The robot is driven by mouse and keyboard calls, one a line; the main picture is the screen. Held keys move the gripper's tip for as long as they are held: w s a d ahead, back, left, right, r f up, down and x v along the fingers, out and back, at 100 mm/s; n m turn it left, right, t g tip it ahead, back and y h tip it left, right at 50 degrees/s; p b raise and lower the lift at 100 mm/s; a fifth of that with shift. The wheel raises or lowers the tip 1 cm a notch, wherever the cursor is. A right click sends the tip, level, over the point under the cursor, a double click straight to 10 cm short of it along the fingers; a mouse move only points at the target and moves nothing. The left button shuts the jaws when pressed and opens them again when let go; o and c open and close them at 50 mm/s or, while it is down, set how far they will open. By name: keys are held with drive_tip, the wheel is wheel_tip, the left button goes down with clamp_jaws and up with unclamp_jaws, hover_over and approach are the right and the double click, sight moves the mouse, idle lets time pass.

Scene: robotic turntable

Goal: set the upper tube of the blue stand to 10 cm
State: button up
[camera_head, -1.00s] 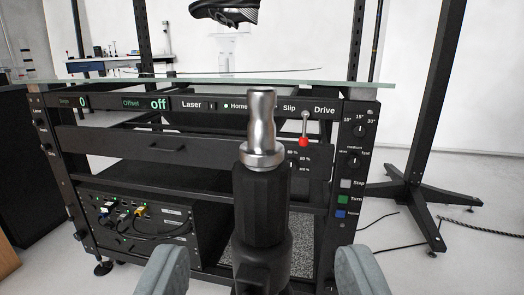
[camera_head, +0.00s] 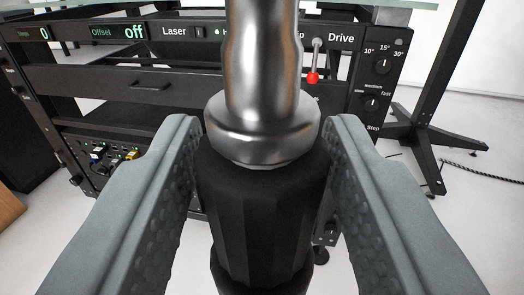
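The top of a stand fills the middle of the view: a shiny metal spigot (camera_head: 262,65) with a wide flange, upright on a black faceted collar (camera_head: 262,215). No blue part or height scale shows on it. My gripper (camera_head: 264,125) is open, with one grey finger on each side of the collar and flange. The fingers look very close to the collar at their tips; I cannot tell if they touch it. The lower stand is out of view.
Behind stands a black turntable rack (camera_head: 100,78) with displays, a red-tipped lever (camera_head: 313,77) and knobs (camera_head: 382,67). A black post with a floor foot (camera_head: 435,125) is at the right. A cable lies on the pale floor.

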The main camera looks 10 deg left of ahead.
clamp_jaws()
wheel_tip(320, 180, up, 10)
drive_tip(key=shift+r, duration=0.2)
drive_tip(key=shift+o, duration=1.7)
unclamp_jaws()
drive_tip(key=shift+f, duration=0.15)
drive_tip(key=v, duration=1.7)
drive_tip(key=shift+s, duration=0.2)
